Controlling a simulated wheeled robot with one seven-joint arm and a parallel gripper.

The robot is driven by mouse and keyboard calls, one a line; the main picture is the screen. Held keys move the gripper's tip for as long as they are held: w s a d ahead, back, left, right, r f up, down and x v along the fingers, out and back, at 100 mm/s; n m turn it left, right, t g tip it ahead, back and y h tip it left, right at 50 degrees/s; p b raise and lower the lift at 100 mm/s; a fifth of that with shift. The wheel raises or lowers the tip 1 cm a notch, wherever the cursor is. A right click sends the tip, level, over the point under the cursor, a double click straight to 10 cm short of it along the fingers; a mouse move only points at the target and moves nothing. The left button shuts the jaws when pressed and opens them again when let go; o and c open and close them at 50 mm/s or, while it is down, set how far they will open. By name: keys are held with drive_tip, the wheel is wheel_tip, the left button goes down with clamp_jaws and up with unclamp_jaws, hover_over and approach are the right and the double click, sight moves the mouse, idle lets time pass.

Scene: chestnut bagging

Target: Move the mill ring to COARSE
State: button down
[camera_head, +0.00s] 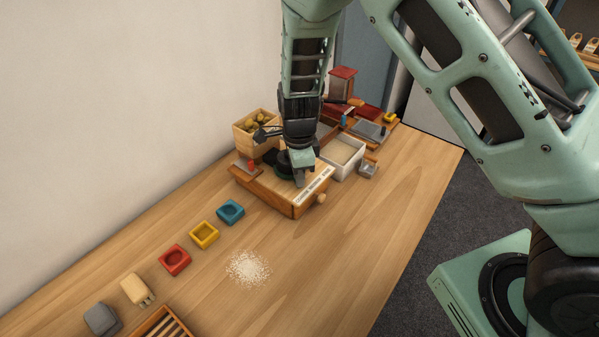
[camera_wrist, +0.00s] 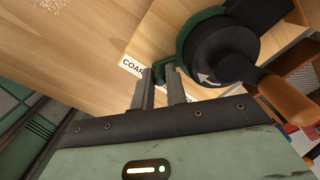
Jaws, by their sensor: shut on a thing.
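The mill (camera_head: 268,193) is a wooden box on the table with a label strip (camera_head: 315,185) reading COARSE, MEDIUM, FINE along its top edge. Its dark green ring (camera_head: 283,173) is partly hidden behind my gripper (camera_head: 300,181). In the wrist view the green ring (camera_wrist: 184,42) surrounds a black top (camera_wrist: 218,50) with a white arrow. My gripper (camera_wrist: 163,82) is shut on the ring's small green tab (camera_wrist: 160,70), beside the label (camera_wrist: 131,66).
A crate of chestnuts (camera_head: 243,137) stands behind the mill. A white bin (camera_head: 355,165) is close on its right. White grains (camera_head: 248,268) lie in front. The right table front is clear.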

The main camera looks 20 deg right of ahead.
drive_tip(key=shift+a, duration=0.1)
drive_tip(key=c, duration=1.7)
unclamp_jaws()
wheel_tip(320, 180, up, 18)
drive_tip(key=b, duration=0.2)
drive_tip(key=shift+f, duration=0.25)
